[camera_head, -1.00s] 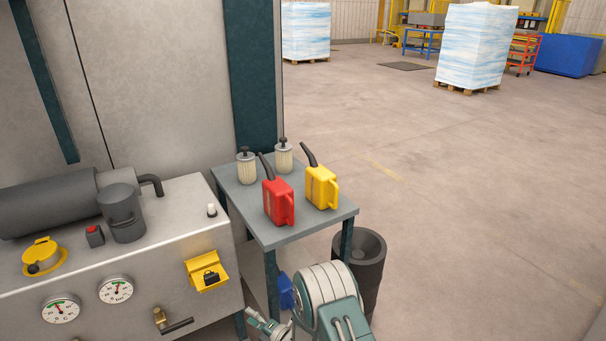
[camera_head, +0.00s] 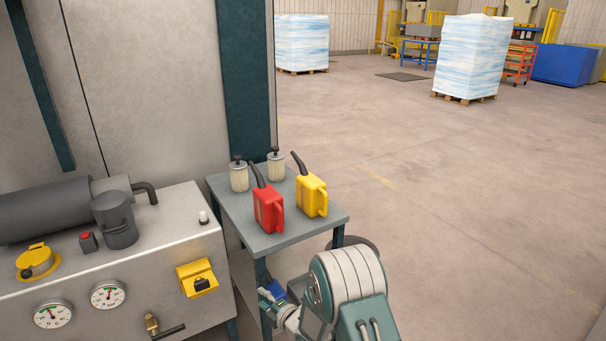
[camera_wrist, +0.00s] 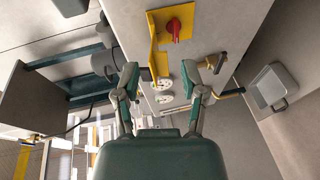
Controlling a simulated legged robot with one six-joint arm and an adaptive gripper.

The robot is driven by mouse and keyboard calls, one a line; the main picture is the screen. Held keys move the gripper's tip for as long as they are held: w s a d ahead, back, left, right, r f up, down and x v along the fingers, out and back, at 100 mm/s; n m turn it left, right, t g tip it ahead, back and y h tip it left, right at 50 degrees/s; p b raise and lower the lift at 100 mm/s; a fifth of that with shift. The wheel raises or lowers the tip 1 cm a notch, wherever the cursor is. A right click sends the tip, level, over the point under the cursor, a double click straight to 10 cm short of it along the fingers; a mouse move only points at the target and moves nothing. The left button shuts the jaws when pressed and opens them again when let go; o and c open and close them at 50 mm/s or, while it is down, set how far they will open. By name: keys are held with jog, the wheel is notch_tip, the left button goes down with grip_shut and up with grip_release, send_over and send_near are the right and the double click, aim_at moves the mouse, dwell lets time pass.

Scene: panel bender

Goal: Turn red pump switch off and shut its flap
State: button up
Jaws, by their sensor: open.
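The red pump switch (camera_wrist: 174,28) is a red rotary knob on a yellow plate at the top of the wrist view. Its yellow flap (camera_wrist: 154,50) stands open, nearly edge-on beside the knob. In the head view the raised flap (camera_head: 197,276) is on the right of the grey tank's front, with a black part under it, and the red knob is hidden. My gripper (camera_wrist: 160,80) is open and empty, its fingers spread below the switch in the wrist view and apart from it. In the head view my gripper (camera_head: 268,296) is low, right of the tank.
A brass valve (camera_head: 152,325) and two gauges (camera_head: 108,294) sit left of the flap. A side table (camera_head: 285,232) with red (camera_head: 268,210) and yellow cans (camera_head: 311,195) stands right of the tank, close to my arm. Open floor lies to the right.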

jog(key=s+d+r+m+h, duration=0.1)
jog(key=d+r+m+h, duration=0.35)
jog(key=d+r, duration=0.4)
jog(key=d+r+m+h, duration=0.3)
jog(key=d+r+m, duration=0.3)
jog(key=r, duration=0.5)
jog(key=s+d+r+m+g+h, duration=0.1)
jog(key=s+d+r+m+h, duration=0.1)
jog(key=s+d+r+m, duration=0.5)
jog(key=s+d+r+m+g+h, duration=0.2)
jog(key=s+d+r, duration=0.1)
jog(key=s, duration=0.7)
jog(key=s+d+m+g, duration=0.2)
jog(key=s+m, duration=0.4)
jog(key=s, duration=1)
jog(key=shift+s+g, duration=0.3)
jog(key=shift+g, duration=0.1)
